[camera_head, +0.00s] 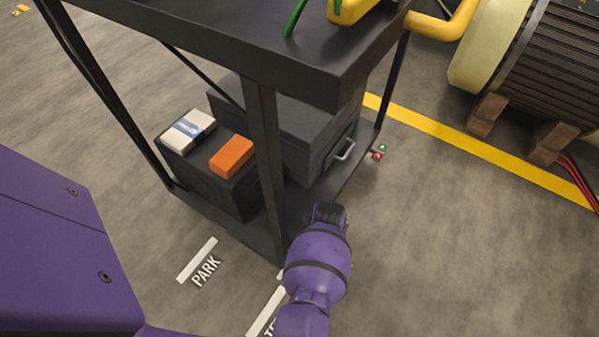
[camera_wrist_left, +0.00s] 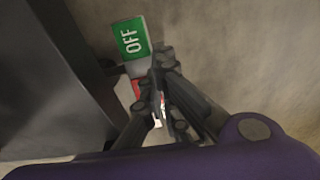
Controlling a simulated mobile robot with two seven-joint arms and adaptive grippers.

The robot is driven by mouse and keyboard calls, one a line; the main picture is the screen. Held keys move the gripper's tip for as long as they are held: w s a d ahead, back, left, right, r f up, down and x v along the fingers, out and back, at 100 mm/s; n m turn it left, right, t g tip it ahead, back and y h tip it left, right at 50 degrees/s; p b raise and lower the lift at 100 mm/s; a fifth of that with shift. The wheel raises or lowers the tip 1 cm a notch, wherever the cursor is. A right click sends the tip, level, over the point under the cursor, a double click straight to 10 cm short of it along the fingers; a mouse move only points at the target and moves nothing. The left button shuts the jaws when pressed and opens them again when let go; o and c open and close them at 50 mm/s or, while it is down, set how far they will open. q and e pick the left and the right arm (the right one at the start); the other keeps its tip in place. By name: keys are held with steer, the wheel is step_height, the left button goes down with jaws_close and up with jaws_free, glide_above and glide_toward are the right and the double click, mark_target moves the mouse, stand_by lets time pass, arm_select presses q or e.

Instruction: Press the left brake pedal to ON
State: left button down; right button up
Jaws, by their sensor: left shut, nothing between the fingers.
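A brake pedal beside the cart's lower shelf shows a small green plate (camera_head: 383,147) and a red plate (camera_head: 377,156) in the head view. In the left wrist view the green plate (camera_wrist_left: 131,38) reads OFF, and part of a red plate (camera_wrist_left: 136,89) shows below it. My left gripper (camera_wrist_left: 163,58) is shut and empty, with its fingertips just right of the green plate; I cannot tell whether they touch the pedal. In the head view my purple wrist hides most of that gripper. The pedal's tread is mostly hidden behind the fingers. My right gripper is in neither view.
The dark cart (camera_head: 205,30) has a post close to my left wrist. Its lower shelf holds a black case (camera_head: 300,125), an orange box (camera_head: 232,155) and a white-blue box (camera_head: 186,131). A ribbed motor (camera_head: 530,70) rests on wooden blocks at right. Floor between is clear.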

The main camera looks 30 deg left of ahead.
arm_select(q)
steer(key=shift+s+a+f, duration=0.45)
steer(key=shift+a, duration=0.3)
steer(key=shift+s+a+f, duration=0.4)
steer(key=shift+s+a, duration=0.05)
steer(key=shift+a, duration=0.3)
step_height(320, 180, up, 3)
steer(key=p, duration=0.3)
steer(key=shift+d+r, duration=0.1)
steer(key=shift+r, duration=0.1)
steer(key=r+p, duration=0.2)
steer(key=r, duration=0.1)
steer(key=r+p, duration=0.1)
steer(key=shift+w+d+r, duration=0.15)
steer(key=shift+w+d, duration=0.1)
